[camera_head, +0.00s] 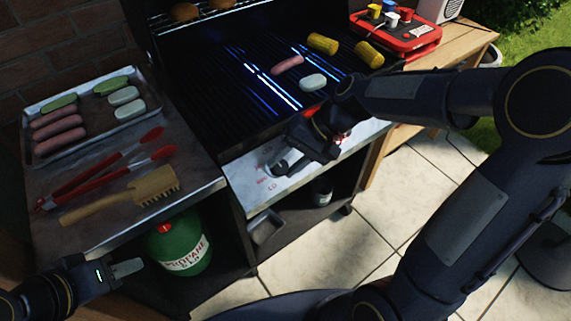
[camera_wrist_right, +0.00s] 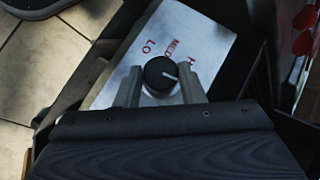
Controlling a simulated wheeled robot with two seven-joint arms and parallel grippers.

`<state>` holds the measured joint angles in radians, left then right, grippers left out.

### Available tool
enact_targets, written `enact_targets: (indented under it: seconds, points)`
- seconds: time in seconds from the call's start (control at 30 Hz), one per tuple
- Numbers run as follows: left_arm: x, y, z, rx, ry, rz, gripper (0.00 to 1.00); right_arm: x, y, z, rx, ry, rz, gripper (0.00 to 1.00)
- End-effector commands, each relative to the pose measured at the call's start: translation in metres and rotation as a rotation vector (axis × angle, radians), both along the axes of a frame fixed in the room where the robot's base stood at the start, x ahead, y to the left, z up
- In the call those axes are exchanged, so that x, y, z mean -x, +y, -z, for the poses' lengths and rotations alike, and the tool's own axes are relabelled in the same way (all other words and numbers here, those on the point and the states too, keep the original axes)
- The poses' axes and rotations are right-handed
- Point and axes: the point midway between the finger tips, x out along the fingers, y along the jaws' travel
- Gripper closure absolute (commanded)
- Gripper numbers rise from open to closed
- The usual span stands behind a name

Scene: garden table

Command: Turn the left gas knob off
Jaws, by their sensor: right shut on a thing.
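The left gas knob (camera_wrist_right: 160,74) is round and black with a white pointer mark on its right side. It sits on the silver front panel (camera_wrist_right: 200,40), among printed LO, MED and a partly hidden label. My right gripper (camera_wrist_right: 160,92) has its two grey fingers on either side of the knob, shut on it. In the head view my right gripper (camera_head: 283,166) is at the left part of the grill's front panel (camera_head: 245,180) and mostly covers the knob. My left gripper (camera_head: 128,268) hangs at lower left, away from the panel; its finger gap is unclear.
The grill grate (camera_head: 225,100) has blue flame streaks, sausage, corn and a white piece. A food tray (camera_head: 135,138), red tongs (camera_head: 105,170) and brush (camera_head: 125,195) lie on the left shelf. A green propane tank (camera_head: 180,245) stands below.

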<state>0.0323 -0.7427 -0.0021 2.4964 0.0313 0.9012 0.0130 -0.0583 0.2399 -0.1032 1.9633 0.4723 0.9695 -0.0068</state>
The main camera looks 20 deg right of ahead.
Motion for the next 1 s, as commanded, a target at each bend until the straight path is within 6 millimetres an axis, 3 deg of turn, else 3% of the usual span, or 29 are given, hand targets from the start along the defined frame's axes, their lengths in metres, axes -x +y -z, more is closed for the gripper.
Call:
enact_targets:
  seconds: [0.77, 0.8, 0.93, 1.0]
  points:
    - [0.0000, 0.0001, 0.0089, 0.000, 0.000, 0.000, 0.64, -0.0001, -0.0010, 0.0001, -0.073, 0.024, 0.079, 0.87]
    - [0.0000, 0.0001, 0.0089, 0.000, 0.000, 0.000, 0.64, -0.0001, -0.0010, 0.0001, -0.073, 0.024, 0.079, 0.63]
    - [0.0000, 0.0001, 0.0089, 0.000, 0.000, 0.000, 0.64, 0.0001, -0.0010, 0.0003, -0.072, 0.024, 0.078, 0.46]
    - [0.0000, 0.0000, 0.0089, 0.000, 0.000, 0.000, 0.64, 0.0002, -0.0009, 0.0004, -0.072, 0.024, 0.078, 0.43]
